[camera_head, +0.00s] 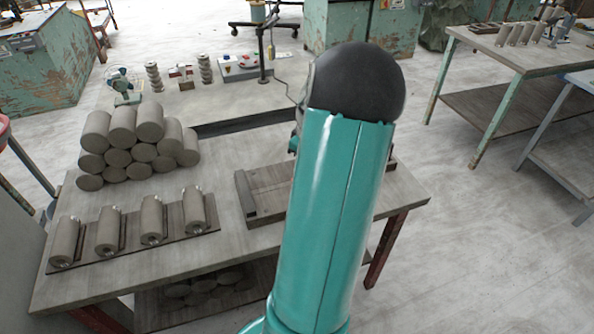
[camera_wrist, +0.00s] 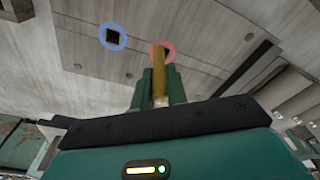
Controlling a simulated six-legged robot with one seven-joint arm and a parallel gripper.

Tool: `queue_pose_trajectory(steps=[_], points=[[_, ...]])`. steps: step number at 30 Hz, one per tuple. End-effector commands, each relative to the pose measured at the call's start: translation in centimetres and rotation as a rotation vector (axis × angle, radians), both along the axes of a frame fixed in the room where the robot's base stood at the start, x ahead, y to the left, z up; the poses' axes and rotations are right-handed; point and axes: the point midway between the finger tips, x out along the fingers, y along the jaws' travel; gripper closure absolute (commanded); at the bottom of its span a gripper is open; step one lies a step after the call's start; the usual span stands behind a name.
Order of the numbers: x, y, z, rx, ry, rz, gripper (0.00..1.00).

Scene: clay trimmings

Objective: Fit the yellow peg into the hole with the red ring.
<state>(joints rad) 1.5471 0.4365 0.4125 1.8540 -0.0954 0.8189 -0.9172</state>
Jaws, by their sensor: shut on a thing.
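In the wrist view my gripper (camera_wrist: 158,76) is shut on the yellow peg (camera_wrist: 159,72), which stands out beyond the fingertips. The red ring (camera_wrist: 172,47) surrounds a dark hole on the grey wooden board (camera_wrist: 205,35). The peg's far end overlaps the left part of the red ring and partly covers the hole. I cannot tell how far the tip is from the board. In the head view my teal arm hides the gripper, the peg and the ring.
A blue ring (camera_wrist: 101,41) around another dark hole lies left of the red one. On the workbench (camera_head: 235,240), stacked clay cylinders (camera_head: 123,126) and a row of cylinders on a rack (camera_head: 152,220) stand left of my arm. A wooden frame (camera_head: 247,196) lies beside my arm.

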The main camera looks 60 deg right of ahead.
Motion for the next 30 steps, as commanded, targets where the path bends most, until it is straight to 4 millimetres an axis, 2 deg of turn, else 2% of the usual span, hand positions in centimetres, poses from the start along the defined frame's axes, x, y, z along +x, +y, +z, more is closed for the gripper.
queue_pose_trajectory(steps=[9, 14, 20, 21, 24, 30], points=[[2.4, 0.0, -2.7, 0.002, -0.001, 0.0, 1.0], [2.2, 0.0, -5.2, 0.005, 0.001, -0.001, 1.0], [2.1, 0.0, -5.4, 0.003, 0.002, -0.003, 1.0], [2.1, 0.0, -5.5, 0.003, 0.002, -0.003, 0.84], [2.1, 0.0, -5.4, 0.002, 0.003, -0.003, 0.64], [2.1, -0.1, -5.4, 0.0, 0.001, -0.002, 0.64]])
